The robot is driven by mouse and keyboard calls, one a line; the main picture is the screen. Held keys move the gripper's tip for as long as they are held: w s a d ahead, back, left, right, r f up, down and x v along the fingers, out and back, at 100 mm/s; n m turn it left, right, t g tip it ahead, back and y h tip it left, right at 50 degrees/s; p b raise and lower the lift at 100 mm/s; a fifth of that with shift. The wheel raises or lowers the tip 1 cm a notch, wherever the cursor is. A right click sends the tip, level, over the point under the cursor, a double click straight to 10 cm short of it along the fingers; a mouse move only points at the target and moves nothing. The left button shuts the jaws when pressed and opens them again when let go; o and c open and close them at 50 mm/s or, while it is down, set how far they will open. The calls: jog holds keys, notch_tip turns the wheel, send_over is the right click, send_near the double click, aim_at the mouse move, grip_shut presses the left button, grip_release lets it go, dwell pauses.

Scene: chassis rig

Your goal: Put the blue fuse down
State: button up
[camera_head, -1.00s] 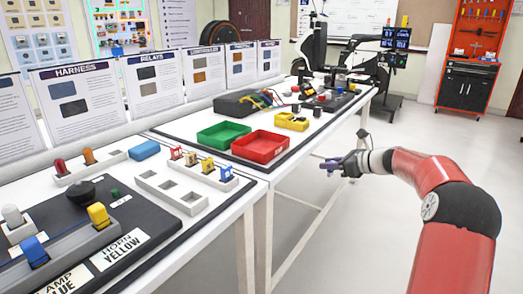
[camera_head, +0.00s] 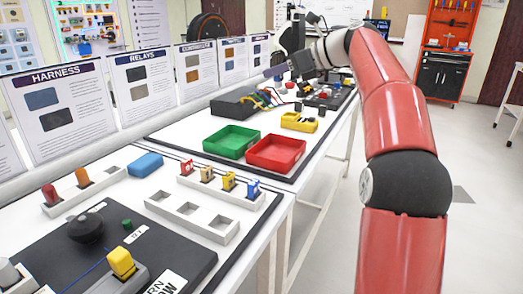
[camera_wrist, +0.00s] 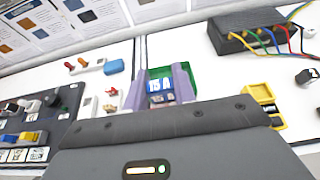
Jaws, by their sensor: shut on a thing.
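My gripper (camera_head: 273,71) is held high over the far part of the bench, beyond the trays. In the wrist view its two purple fingers (camera_wrist: 161,90) are shut on a blue fuse (camera_wrist: 155,87) with pale markings. The fuse is clear of the bench, and the green tray (camera_wrist: 183,75) shows behind it. In the head view the held fuse is too small to make out. Another blue fuse (camera_head: 253,188) stands at the right end of a white rack (camera_head: 222,193), beside yellow and red fuses.
A white block with empty sockets (camera_head: 190,213) lies in front of the rack. The green tray (camera_head: 231,139) and a red tray (camera_head: 276,153) look empty. A black box with wires (camera_head: 240,103) and a yellow holder (camera_head: 299,122) stand behind. Upright poster boards (camera_head: 148,83) line the bench's back.

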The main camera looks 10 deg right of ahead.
notch_tip(320, 180, down, 20)
jog(key=b, duration=0.7)
jog(key=shift+d+r, duration=0.1)
jog(key=o, duration=0.9)
jog(key=shift+o, duration=0.2)
jog(key=p+v, duration=0.1)
jog(key=v, duration=1.1)
jog(key=shift+s, duration=0.1)
